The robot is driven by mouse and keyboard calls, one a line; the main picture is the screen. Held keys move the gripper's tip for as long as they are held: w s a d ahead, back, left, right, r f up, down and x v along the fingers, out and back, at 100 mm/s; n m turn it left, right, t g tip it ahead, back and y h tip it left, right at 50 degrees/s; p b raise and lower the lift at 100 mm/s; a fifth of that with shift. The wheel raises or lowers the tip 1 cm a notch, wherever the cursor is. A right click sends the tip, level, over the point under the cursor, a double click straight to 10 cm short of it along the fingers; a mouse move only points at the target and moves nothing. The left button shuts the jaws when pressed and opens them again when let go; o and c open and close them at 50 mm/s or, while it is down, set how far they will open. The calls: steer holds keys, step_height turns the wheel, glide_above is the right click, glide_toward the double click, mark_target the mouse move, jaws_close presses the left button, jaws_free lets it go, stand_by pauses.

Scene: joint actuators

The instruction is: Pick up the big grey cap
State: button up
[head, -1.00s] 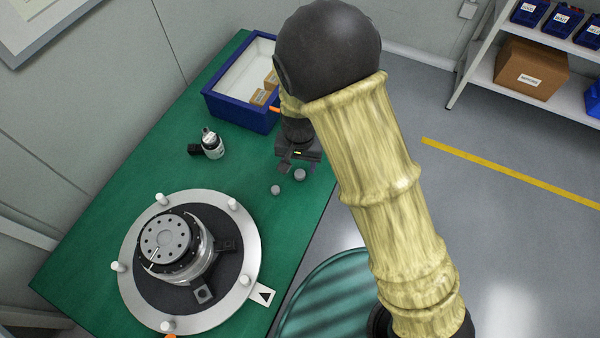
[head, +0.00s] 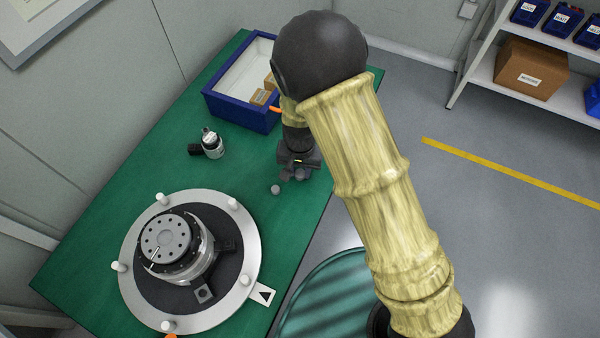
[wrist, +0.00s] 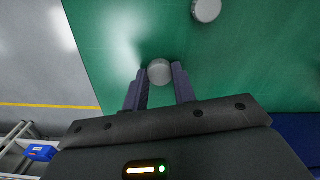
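A round grey cap (wrist: 160,72) lies between the fingertips of my gripper (wrist: 160,76) in the wrist view. The fingers are spread, one on each side of it and very close; I cannot tell whether they touch it. In the head view my gripper (head: 297,177) is low over the table's right side and mostly hides this cap. A second round grey cap (head: 276,189) stands on the table to the left and nearer; it also shows at the top of the wrist view (wrist: 207,10). In the earlier head frame the cap at my gripper looks the larger.
A blue bin (head: 240,112) with small cardboard boxes stands behind my gripper. A small black and silver part (head: 211,145) lies to its left. A large round fixture (head: 250,251) with white pegs fills the near part of the green table (head: 105,188). The table's right edge is close.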

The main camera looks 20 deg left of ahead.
mark_target(300, 173)
steer(key=shift+c, duration=0.3)
step_height(300, 173, up, 10)
stand_by(0.6)
stand_by(0.3)
steer(key=w+d+f, duration=0.4)
steer(key=d+f, duration=0.1)
steer(key=d, duration=0.5)
steer(key=w+d+f+m, duration=0.1)
steer(key=w+d+f, duration=0.3)
steer(key=d, duration=0.6)
steer(key=w+d+f+m, duration=0.1)
steer(key=w+d+f, duration=0.3)
steer(key=d+f, duration=0.4)
steer(key=d, duration=0.2)
steer(key=shift+d, duration=0.4)
